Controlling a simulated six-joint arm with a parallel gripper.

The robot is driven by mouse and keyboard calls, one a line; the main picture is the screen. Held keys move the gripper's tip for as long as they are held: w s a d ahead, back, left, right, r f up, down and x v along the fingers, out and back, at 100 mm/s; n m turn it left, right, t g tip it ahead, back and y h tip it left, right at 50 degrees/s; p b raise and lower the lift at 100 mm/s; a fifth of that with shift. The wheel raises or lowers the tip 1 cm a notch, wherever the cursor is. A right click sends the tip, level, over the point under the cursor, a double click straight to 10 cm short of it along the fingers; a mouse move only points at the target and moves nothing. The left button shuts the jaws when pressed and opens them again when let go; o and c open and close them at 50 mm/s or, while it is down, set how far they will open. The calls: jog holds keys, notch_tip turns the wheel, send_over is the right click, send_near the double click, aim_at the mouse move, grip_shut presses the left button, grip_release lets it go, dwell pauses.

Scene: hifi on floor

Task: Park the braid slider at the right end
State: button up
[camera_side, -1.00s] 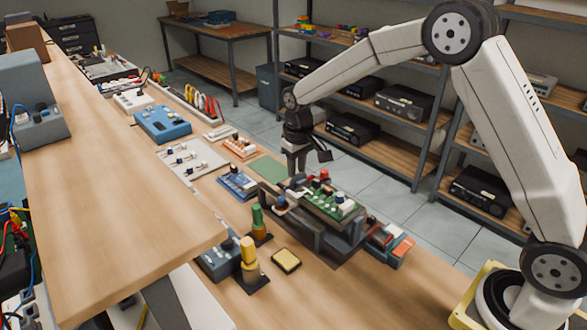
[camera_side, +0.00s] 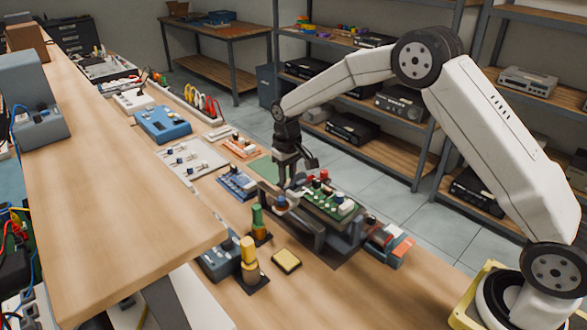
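I cannot tell for sure which part is the braid slider. A grey panel (camera_side: 208,160) with several small slider-like knobs lies on the bench left of my arm. A dark fixture (camera_side: 318,238) holds a green circuit board (camera_side: 318,204) with red and white parts. At the fixture's left end is a small blue-grey knob (camera_side: 281,202). My gripper (camera_side: 284,184) points down just above and behind this left end, close to the knob. Whether it touches anything, and how far apart its fingers are, is too small to see.
A green post (camera_side: 257,217), a yellow post (camera_side: 248,252) and a yellow sponge-like pad (camera_side: 286,260) stand in front of the fixture. A blue board (camera_side: 237,184) lies left of my gripper. Red and grey blocks (camera_side: 392,240) lie at the right. A raised wooden shelf (camera_side: 120,180) fills the left.

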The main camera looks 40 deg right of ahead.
aim_at(288, 190)
jog(key=shift+f, duration=2.3)
grip_shut()
